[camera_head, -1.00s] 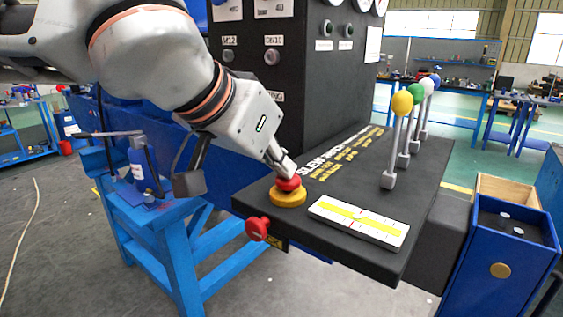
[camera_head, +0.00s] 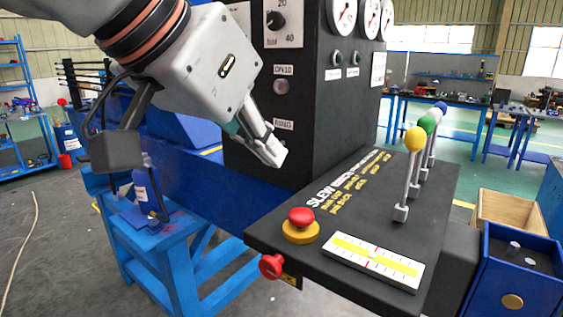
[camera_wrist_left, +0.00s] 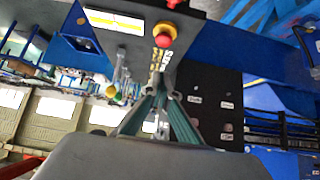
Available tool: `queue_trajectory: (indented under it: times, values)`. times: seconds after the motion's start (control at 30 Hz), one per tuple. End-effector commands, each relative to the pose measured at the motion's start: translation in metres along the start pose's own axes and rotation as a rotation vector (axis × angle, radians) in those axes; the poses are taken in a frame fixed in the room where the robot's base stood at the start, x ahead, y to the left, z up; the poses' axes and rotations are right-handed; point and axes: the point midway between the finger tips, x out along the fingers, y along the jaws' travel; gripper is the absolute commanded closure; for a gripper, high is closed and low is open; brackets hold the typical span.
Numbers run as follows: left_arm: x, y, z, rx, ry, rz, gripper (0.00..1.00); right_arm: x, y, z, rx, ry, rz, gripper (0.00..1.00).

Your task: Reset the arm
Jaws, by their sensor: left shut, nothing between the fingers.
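My left gripper (camera_head: 272,153) is shut and empty. In the head view it hangs in the air above and behind the red mushroom button (camera_head: 301,216), clear of it. The button sits on a yellow base (camera_head: 300,232) at the left front of the black control panel (camera_head: 350,215). In the left wrist view the closed fingers (camera_wrist_left: 163,95) point toward the panel, and the red button (camera_wrist_left: 164,31) shows beyond them near the top. My right gripper is in neither view.
A row of levers with coloured knobs, the nearest yellow (camera_head: 414,139), stands on the panel's right. A red knob (camera_head: 271,266) sticks out at the front edge. A black gauge cabinet (camera_head: 300,100) rises behind. A blue stand with a bottle (camera_head: 147,190) is at left.

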Motion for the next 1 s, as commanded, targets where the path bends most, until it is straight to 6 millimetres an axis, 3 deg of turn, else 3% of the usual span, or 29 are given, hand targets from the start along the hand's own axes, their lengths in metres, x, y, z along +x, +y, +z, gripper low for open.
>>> queue_trajectory:
  times: [0.2, 0.5, 0.6, 0.67, 0.83, 1.0]
  values:
    - [-0.011, 0.001, 0.000, 0.002, 0.000, 0.001, 1.00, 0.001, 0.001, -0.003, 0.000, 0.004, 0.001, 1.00]
    - [-0.011, 0.001, 0.000, 0.001, -0.001, 0.003, 1.00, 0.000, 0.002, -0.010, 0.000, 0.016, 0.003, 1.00]
    - [-0.004, 0.009, 0.004, -0.014, -0.012, 0.040, 1.00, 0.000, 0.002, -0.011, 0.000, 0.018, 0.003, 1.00]
    - [0.004, 0.022, 0.009, -0.035, -0.028, 0.095, 1.00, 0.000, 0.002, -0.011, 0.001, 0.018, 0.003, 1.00]
    - [0.026, 0.084, 0.032, -0.172, -0.113, 0.363, 1.00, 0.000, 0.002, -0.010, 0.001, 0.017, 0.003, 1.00]
    - [0.022, 0.150, 0.047, -0.379, -0.225, 0.674, 1.00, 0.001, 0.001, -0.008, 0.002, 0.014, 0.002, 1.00]
